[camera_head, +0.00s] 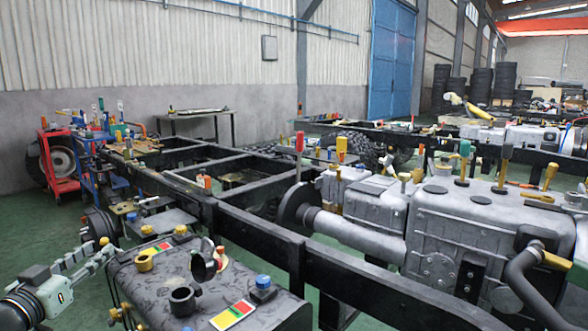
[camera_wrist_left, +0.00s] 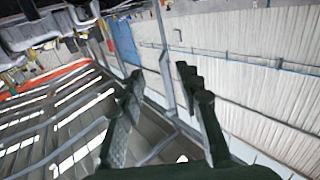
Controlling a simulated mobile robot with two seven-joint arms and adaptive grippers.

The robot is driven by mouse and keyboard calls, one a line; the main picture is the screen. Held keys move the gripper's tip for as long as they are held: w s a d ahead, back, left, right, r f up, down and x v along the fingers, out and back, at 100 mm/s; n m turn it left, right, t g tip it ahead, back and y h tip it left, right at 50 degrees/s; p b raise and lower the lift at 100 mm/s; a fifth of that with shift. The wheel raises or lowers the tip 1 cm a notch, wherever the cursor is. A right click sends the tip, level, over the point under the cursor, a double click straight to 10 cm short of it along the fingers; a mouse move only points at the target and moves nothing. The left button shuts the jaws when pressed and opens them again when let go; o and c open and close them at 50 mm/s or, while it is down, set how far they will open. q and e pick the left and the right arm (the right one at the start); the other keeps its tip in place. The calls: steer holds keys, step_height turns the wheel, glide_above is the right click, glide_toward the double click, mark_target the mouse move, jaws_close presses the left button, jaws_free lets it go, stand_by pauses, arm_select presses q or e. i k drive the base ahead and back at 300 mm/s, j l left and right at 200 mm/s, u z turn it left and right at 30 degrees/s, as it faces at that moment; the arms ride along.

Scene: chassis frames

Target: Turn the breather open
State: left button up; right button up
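No part is plainly marked as the breather, and I cannot tell which fitting it is. Candidates on the dark tank (camera_head: 150,292) in front are a yellow cap (camera_head: 145,262), a blue cap (camera_head: 263,283) and a black upright fitting (camera_head: 183,300). The grey gearbox housing (camera_head: 455,235) at right also bears several coloured handles and caps. My left gripper (camera_head: 97,252) is at the lower left, beside the tank's left end. In the left wrist view its two fingers (camera_wrist_left: 160,76) are apart with nothing between them. My right gripper is not in view.
A black chassis frame (camera_head: 260,232) runs diagonally beside the tank and gearbox. A red-yellow-green label (camera_head: 234,314) lies on the tank top. A red cart (camera_head: 60,165) and a workbench (camera_head: 195,113) stand further back. Green floor shows at the left.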

mark_target(403, 178)
steer(key=i+z, duration=0.3)
steer(key=z, duration=0.15)
steer(key=i+j+z, duration=0.1)
steer(key=i+z, duration=0.35)
steer(key=i+j+z, duration=0.15)
steer(key=z, duration=0.35)
steer(key=i+j+z, duration=0.35)
steer(key=i+j, duration=0.05)
